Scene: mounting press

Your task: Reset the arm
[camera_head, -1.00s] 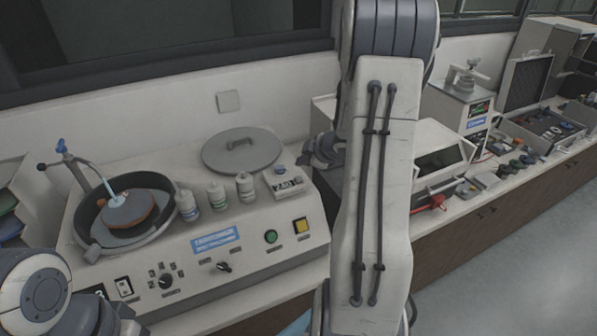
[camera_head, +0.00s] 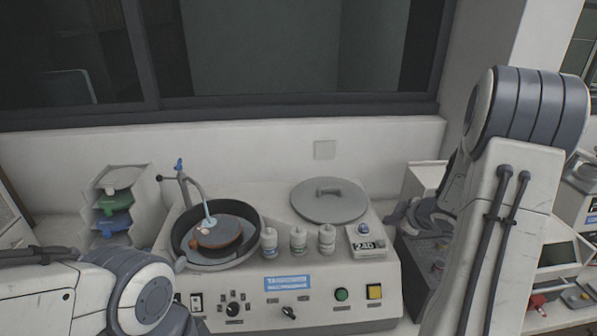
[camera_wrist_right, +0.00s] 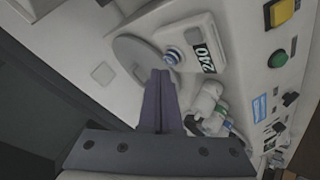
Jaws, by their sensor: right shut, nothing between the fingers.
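My right arm stands at the right of the head view, with its dark gripper (camera_head: 400,217) just right of the round grey lid (camera_head: 328,201) on the polishing machine. In the right wrist view its fingers (camera_wrist_right: 158,75) are together and empty, pointing toward the lid (camera_wrist_right: 140,58) and the machine's 240 display (camera_wrist_right: 206,58). I cannot tell the exact gap to the machine. My left arm comes in at the lower left of the head view; its gripper is out of the picture.
The polishing machine has a round bowl (camera_head: 185,255) with a blue-tipped spout, several white bottles (camera_head: 298,241), a green button (camera_head: 341,294) and a yellow one (camera_head: 374,291). Stacked trays (camera_head: 113,208) stand left. A dark device (camera_head: 425,255) is beside my right arm. The wall is close behind.

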